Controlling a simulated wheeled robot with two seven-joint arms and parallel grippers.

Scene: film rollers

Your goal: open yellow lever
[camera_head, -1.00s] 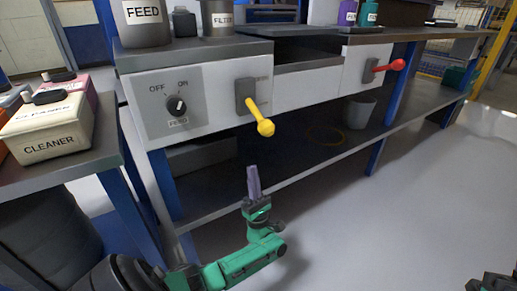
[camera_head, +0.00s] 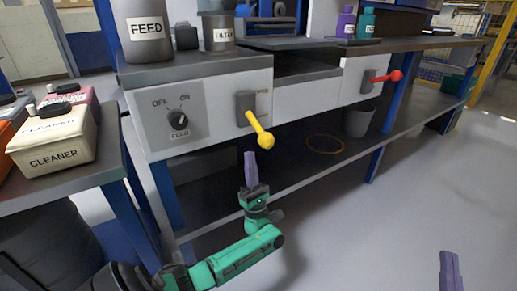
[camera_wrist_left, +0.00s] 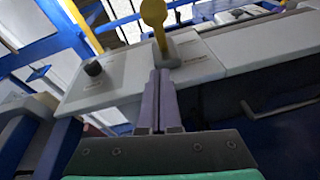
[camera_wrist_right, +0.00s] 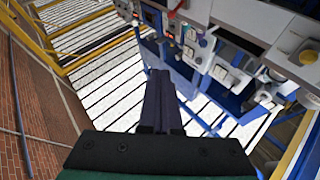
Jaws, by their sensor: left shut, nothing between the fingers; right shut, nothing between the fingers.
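The yellow lever (camera_head: 257,129) sticks out from a grey mount on the front panel of the bench and points down and to the right in the head view. It also shows at the top of the left wrist view (camera_wrist_left: 155,18). My left gripper (camera_head: 250,156) is shut and empty, with its purple fingers pointing up, just below the lever's knob and apart from it. My right gripper (camera_head: 449,258) shows only its purple fingers at the lower right of the head view. It is shut, empty and far from the lever. It also shows in the right wrist view (camera_wrist_right: 160,82).
A red lever (camera_head: 387,76) sits farther right on the panel. A FEED knob (camera_head: 179,118) is left of the yellow lever. A side table with CLEANER containers (camera_head: 56,146) stands at left. A lower shelf (camera_head: 215,206) lies under the panel. The floor at right is clear.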

